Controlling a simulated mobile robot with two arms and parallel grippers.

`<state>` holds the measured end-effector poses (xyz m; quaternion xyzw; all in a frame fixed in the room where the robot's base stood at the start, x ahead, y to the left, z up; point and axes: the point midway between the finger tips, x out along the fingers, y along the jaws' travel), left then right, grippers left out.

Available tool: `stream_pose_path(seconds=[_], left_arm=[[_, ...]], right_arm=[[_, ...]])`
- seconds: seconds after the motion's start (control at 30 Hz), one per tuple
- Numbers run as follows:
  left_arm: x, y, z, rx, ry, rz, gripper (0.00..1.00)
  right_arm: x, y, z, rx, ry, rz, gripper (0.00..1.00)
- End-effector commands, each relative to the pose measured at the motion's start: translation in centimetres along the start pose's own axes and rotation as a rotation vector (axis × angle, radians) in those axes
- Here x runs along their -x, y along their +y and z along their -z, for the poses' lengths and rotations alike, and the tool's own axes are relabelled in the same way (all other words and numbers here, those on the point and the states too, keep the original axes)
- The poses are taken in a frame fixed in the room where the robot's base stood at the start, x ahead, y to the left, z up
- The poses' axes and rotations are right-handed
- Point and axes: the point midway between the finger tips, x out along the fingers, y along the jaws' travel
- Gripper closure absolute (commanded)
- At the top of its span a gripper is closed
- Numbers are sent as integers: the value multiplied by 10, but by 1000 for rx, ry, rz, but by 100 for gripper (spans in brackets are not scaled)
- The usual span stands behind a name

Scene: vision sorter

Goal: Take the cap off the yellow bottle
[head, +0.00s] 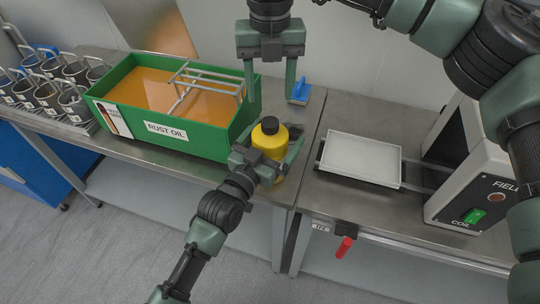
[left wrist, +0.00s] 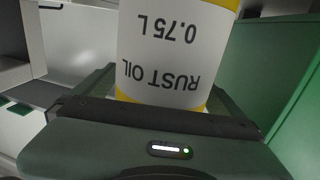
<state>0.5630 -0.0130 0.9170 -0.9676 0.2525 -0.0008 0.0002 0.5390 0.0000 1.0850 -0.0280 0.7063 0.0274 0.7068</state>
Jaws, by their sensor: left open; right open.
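The yellow bottle (head: 272,141) stands upright near the table edge, beside the green tank, with its black cap (head: 269,125) on top. My left gripper (head: 268,163) is open around the bottle's body, a finger on either side. In the left wrist view the bottle's white label (left wrist: 170,50), reading RUST OIL 0.75 L, appears upside down between the fingers; contact cannot be told. My right gripper (head: 272,95) is open and empty, pointing down above and behind the bottle, clear of the cap.
The green rust oil tank (head: 203,150) with a metal rack (head: 207,82) stands left of the bottle. A blue-handled object (head: 300,91) lies behind. A white tray (head: 361,158) and a white machine (head: 470,170) are right. Several metal cups (head: 46,92) stand far left.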

Motion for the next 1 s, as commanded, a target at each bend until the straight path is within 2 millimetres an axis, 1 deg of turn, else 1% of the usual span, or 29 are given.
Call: stream_pose_path(seconds=[0.17, 0.2, 0.27, 0.3, 0.37, 0.4, 0.47, 0.5, 0.53, 0.67, 0.77, 0.87, 1.0], left_arm=[[0, 0, 0, 0, 0, 0, 0], [0, 0, 0, 1, 0, 0, 11], [0, 0, 0, 1, 0, 0, 28], [0, 0, 0, 1, 0, 0, 39], [0, 0, 0, 1, 0, 0, 56], [0, 0, 0, 1, -1, 0, 67], [0, 0, 0, 1, 0, 0, 83], [0, 0, 0, 1, 0, 0, 95], [0, 0, 0, 1, 0, 0, 100], [0, 0, 0, 1, 0, 0, 100], [0, 0, 0, 1, 0, 0, 100], [0, 0, 0, 1, 0, 0, 100], [0, 0, 0, 1, 0, 0, 100]], right_arm=[[0, 0, 0, 0, 0, 0, 46], [0, 0, 0, 0, 0, 0, 46], [0, 0, 0, 0, 0, 0, 46], [0, 0, 0, 0, 0, 0, 46], [0, 0, 0, 0, 0, 0, 46], [0, 0, 0, 0, 0, 0, 46], [0, 0, 0, 0, 0, 0, 46], [0, 0, 0, 0, 0, 0, 46], [0, 0, 0, 0, 0, 0, 46], [0, 0, 0, -32, 0, 0, 46], [0, 0, 0, -128, -1, 0, 46], [0, 0, 0, -299, -2, 1, 46], [0, 0, 0, -613, -1, 0, 46]])
